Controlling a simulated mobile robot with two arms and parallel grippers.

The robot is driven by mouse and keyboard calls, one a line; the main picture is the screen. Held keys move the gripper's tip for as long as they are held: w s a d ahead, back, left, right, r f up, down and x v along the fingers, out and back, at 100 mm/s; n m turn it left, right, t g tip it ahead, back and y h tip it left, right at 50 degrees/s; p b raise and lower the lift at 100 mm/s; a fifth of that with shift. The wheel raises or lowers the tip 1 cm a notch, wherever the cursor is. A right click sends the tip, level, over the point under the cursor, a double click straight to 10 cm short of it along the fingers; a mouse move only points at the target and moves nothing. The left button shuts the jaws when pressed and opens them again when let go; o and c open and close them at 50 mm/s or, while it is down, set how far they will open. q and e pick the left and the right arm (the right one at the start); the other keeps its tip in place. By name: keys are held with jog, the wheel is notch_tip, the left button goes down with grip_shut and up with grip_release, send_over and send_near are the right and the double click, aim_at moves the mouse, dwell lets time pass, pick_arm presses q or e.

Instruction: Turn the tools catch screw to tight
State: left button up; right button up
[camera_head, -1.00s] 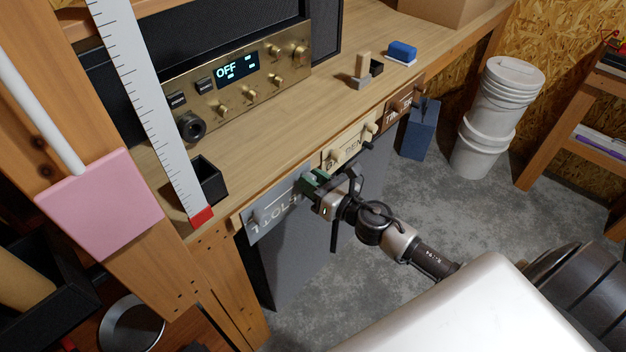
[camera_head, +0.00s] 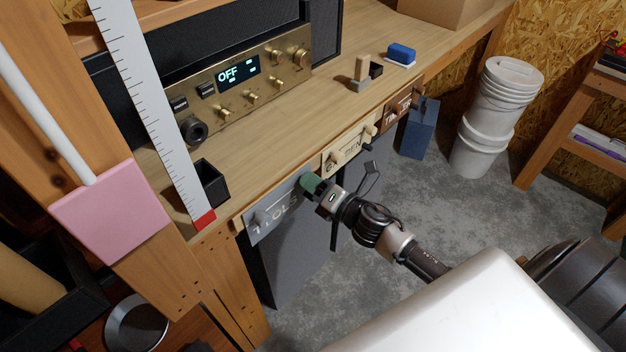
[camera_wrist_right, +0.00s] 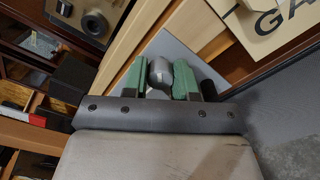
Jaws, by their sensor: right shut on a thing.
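The grey tools plate (camera_head: 258,232) is fixed on the bench's front edge, its lettering partly hidden by my right gripper. A knob (camera_head: 262,217) stands out near its left end. My right gripper (camera_head: 309,184) is at the plate's right end. In the right wrist view, the gripper's green fingers (camera_wrist_right: 172,80) are shut on the rounded grey catch screw (camera_wrist_right: 160,73), one finger on each side. The screw is hidden behind the fingers in the head view. My left gripper is not in view.
The cream garden plate (camera_head: 349,146) and brown timber plate (camera_head: 402,103) sit further right along the edge. A black box (camera_head: 210,184) and a ruler (camera_head: 150,110) are near the left. A blue bin (camera_head: 419,128) and white buckets (camera_head: 488,117) stand on the floor.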

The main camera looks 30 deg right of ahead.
jog(key=m+p, duration=0.1)
jog(key=m, duration=0.2)
jog(key=shift+r+m, duration=0.1)
jog(key=shift+m, duration=0.3)
jog(key=m+p, duration=0.1)
jog(key=m, duration=0.2)
jog(key=shift+m+p, duration=0.3)
jog(key=m+p, duration=0.1)
jog(key=m, duration=0.2)
jog(key=shift+m, duration=0.3)
jog(key=m+p, duration=0.2)
jog(key=m, duration=0.2)
jog(key=m+p, duration=0.1)
jog(key=m, duration=0.4)
jog(key=shift+m+p, duration=0.35)
jog(key=shift+m, duration=0.05)
jog(key=m, duration=0.5)
jog(key=shift+p, duration=0.35)
jog(key=shift+f+m, duration=0.2)
jog(key=shift+m, duration=0.2)
jog(key=o, duration=0.9)
